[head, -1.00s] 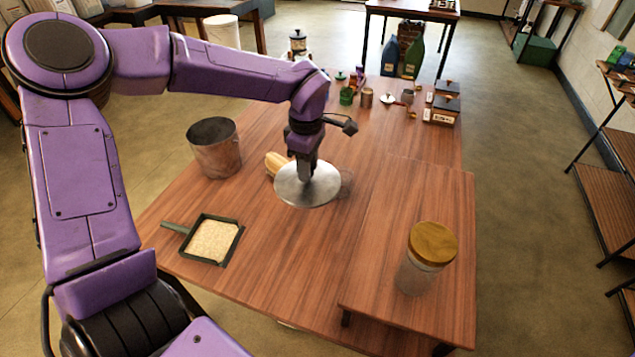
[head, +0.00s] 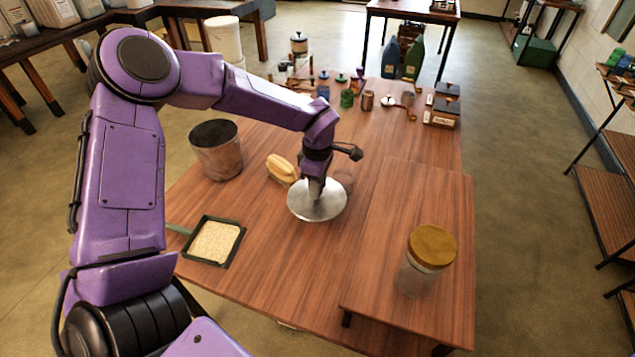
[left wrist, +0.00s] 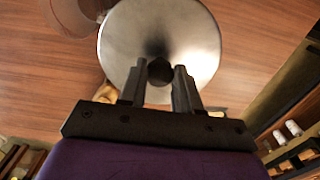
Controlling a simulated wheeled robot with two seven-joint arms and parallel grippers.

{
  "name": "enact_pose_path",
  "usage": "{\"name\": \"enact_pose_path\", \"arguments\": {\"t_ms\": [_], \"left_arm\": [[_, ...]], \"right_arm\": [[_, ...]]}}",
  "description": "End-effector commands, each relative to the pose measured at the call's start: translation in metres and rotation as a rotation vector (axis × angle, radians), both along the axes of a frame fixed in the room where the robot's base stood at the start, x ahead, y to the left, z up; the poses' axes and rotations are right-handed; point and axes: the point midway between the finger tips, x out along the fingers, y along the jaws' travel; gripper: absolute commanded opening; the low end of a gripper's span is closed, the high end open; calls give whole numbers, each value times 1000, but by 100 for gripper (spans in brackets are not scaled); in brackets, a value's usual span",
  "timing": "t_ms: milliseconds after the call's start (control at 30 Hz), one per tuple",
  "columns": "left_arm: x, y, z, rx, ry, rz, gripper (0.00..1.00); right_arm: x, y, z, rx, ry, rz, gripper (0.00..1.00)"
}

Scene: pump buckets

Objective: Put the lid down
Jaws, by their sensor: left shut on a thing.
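The lid (head: 326,208) is a round, shiny metal disc with a dark knob (left wrist: 160,70). My left gripper (head: 317,187) is shut on the knob from above. The lid looks roughly level over the middle of the wooden table (head: 290,255); I cannot tell whether it touches the tabletop. In the left wrist view the two fingers (left wrist: 159,85) stand on either side of the knob. My right gripper is not in view.
A yellow brush-like object (head: 281,169) and a clear glass item (head: 344,180) stand close to the lid. A tray of grain (head: 213,242) lies front left. A wooden-lidded jar (head: 428,262) stands on the raised board at right. Small containers crowd the back.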

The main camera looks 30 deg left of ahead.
Motion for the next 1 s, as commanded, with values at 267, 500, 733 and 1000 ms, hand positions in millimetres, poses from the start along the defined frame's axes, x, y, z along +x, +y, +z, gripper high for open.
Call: {"name": "enact_pose_path", "arguments": {"t_ms": [267, 500, 733, 1000], "left_arm": [[0, 0, -4, 0, -1, 0, 49], [0, 0, -4, 0, -1, 0, 58], [1, 0, 16, 0, -4, 1, 58], [1, 0, 87, -1, -6, 1, 58]], "right_arm": [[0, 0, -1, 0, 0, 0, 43], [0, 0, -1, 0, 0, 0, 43], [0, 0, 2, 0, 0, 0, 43], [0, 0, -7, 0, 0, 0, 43]]}}
